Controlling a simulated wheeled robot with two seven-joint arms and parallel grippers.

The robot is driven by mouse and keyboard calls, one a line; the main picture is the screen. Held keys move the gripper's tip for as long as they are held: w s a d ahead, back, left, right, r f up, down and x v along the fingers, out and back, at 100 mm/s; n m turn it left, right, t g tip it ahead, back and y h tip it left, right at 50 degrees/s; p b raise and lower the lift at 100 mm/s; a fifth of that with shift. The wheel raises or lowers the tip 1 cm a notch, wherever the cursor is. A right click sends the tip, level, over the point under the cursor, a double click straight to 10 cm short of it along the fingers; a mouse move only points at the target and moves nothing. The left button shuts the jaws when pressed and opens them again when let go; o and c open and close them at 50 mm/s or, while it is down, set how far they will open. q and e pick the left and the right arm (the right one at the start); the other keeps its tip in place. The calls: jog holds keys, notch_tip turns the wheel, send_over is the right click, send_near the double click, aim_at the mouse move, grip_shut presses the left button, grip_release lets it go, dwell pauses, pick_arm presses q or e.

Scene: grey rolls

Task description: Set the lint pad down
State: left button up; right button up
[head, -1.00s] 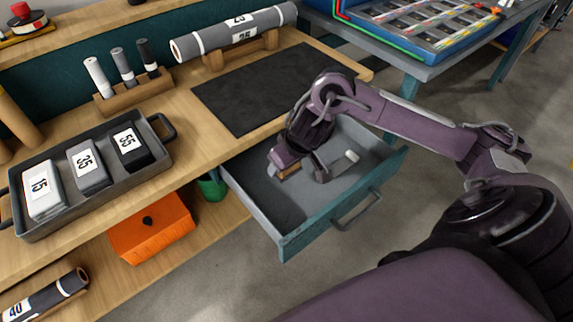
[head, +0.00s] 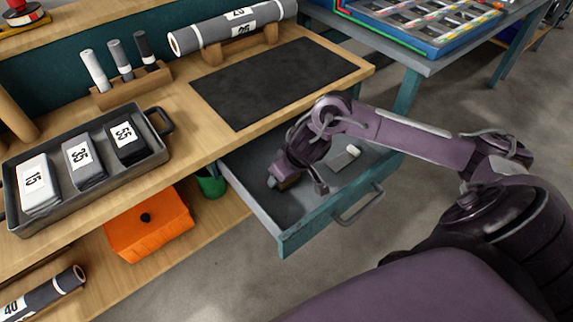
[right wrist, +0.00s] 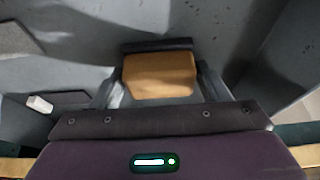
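The lint pad appears to be the tan block with a dark edge (right wrist: 158,76), seen between the fingers in the right wrist view. My right gripper (head: 299,184) is down inside the open grey drawer (head: 256,186) in the head view. Its fingers lie close against both sides of the block and look shut on it. In the head view the block is mostly hidden by the gripper. I cannot tell whether it touches the drawer floor. My left gripper is not in view.
A white cylinder (head: 353,150) and a flat grey piece (head: 341,163) lie in the drawer, right of the gripper. They also show at left in the right wrist view. A dark mat (head: 270,85) on the bench is bare. A tray (head: 75,212) holds numbered packs.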

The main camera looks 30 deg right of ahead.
jog(key=o, duration=0.3)
jog(key=shift+r, duration=0.1)
pick_arm(q)
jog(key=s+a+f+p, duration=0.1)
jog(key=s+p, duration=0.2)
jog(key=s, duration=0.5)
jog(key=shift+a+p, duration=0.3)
jog(key=shift+p, duration=0.1)
pick_arm(e)
jog(key=v, duration=1.2)
jog(key=shift+r, duration=0.1)
